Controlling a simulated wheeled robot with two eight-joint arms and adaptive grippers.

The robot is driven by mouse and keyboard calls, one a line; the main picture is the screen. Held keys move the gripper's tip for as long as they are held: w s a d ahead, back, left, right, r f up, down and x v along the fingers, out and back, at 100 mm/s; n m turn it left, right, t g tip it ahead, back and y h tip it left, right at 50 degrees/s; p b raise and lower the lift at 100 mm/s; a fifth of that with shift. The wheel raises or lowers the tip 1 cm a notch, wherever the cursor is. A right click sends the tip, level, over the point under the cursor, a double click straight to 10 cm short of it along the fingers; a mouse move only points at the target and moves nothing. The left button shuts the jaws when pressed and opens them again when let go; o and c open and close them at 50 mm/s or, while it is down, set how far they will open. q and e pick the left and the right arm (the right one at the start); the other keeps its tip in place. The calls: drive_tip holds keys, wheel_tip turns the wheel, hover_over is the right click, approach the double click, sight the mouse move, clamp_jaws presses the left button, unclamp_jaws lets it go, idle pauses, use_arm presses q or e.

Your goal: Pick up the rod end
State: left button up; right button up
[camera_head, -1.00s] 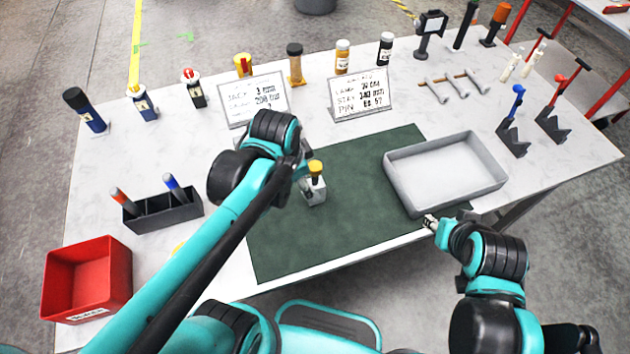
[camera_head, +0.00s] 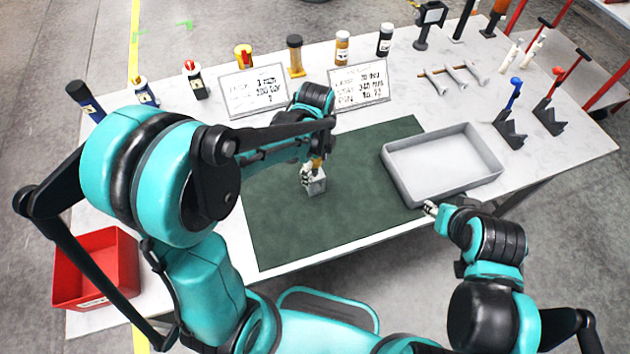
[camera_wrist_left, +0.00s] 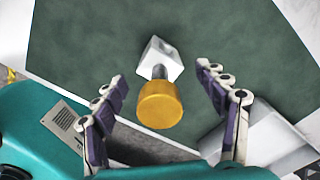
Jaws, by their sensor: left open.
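The piece I take for the rod end, a silver block with a short stem and a round yellow cap, stands on the green mat (camera_head: 375,185). In the head view its block (camera_head: 317,186) shows below my left gripper (camera_head: 312,168), which hides part of the cap. In the left wrist view the yellow cap (camera_wrist_left: 159,104) lies between the two fingers of my left gripper (camera_wrist_left: 161,78). The gripper is open, with a visible gap on both sides of the cap. My right gripper (camera_head: 431,208) is by the tray's near edge; its fingers are too small to judge.
A grey tray (camera_head: 395,177) stands on the right of the mat. Two sign cards (camera_head: 360,87) and several bottles line the back. A red bin (camera_head: 122,262) is at the left, partly behind my arm. Bolt-like parts (camera_head: 455,76) and dark stands (camera_head: 510,127) are at the right.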

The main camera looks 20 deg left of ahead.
use_arm(q)
wheel_tip(320, 180, down, 2)
drive_tip(key=shift+f, duration=0.1)
drive_tip(key=shift+c, duration=0.4)
drive_tip(key=c, duration=1.5)
